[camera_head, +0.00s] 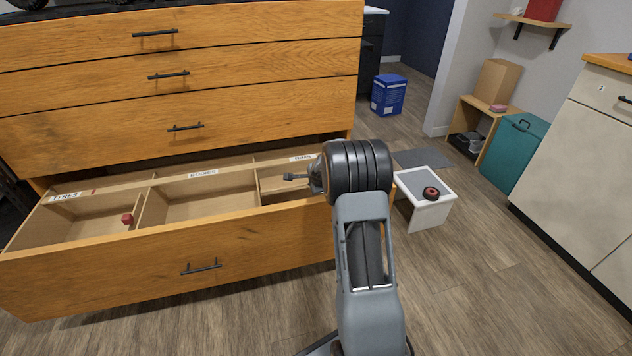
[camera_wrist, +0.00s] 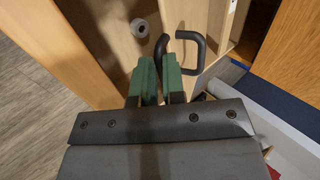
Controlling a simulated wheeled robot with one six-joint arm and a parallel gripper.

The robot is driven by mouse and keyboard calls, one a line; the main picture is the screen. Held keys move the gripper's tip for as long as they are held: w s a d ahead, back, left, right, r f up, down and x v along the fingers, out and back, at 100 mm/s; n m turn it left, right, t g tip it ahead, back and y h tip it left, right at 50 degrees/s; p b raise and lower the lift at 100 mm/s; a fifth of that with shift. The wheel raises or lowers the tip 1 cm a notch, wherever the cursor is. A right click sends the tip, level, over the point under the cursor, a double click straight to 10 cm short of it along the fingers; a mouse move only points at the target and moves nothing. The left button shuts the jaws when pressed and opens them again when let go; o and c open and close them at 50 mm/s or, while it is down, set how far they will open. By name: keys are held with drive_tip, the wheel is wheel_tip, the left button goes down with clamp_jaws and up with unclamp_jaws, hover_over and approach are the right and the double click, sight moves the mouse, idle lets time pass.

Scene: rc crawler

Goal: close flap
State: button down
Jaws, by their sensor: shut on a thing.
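My gripper (camera_head: 314,178) reaches left from the wrist over the right compartment of the open drawer (camera_head: 168,239). In the wrist view its two green fingers (camera_wrist: 158,70) stand close together, with one arm of a black bent handle (camera_wrist: 202,50) between their tips. The gripper is shut on this handle. Light wood panels (camera_wrist: 115,38) lie under and beside the fingers. I cannot tell which of them, if any, is the flap. In the head view my wrist hides part of the right compartment and the drawer's right end.
The drawer has several compartments; a small red block (camera_head: 127,219) lies in the left one. A white stand (camera_head: 434,212) with a red and black wheel (camera_head: 431,193) is right of my arm. A teal box (camera_head: 512,151) and cream cabinet (camera_head: 580,165) stand farther right. Floor between is clear.

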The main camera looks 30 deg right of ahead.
drive_tip(key=shift+a+f, duration=0.15)
drive_tip(key=c, duration=1.2)
unclamp_jaws()
drive_tip(key=shift+s, duration=0.1)
drive_tip(key=p+v, duration=0.4)
drive_tip(key=v, duration=0.9)
drive_tip(key=shift+s+r+p, duration=0.2)
drive_tip(key=shift+r+p, duration=0.15)
drive_tip(key=shift+r, duration=0.05)
drive_tip(key=s+a+r+n+y+p, duration=0.1)
drive_tip(key=s+a+r+n+p, duration=0.15)
drive_tip(key=a+r+p, duration=0.35)
drive_tip(key=s+a+r+n+y+p, duration=0.1)
drive_tip(key=a+r+n+p, duration=0.2)
drive_tip(key=r, duration=0.5)
drive_tip(key=s+a+r+n+g+p, duration=0.2)
drive_tip(key=s+a+r+n+p, duration=0.3)
drive_tip(key=s+r+n+p, duration=0.3)
drive_tip(key=s+a+r+n+g+p, duration=0.1)
drive_tip(key=s+a+r+n+p, duration=0.4)
drive_tip(key=s+r+p, duration=0.6)
wheel_tip(320, 180, up, 7)
drive_tip(key=n+p, duration=0.2)
drive_tip(key=p, duration=0.1)
drive_tip(key=shift+s+a+f+n+g+p, duration=0.15)
drive_tip(key=shift+a+f+n+g+p, duration=0.1)
drive_tip(key=shift+a+n+g+p, duration=0.15)
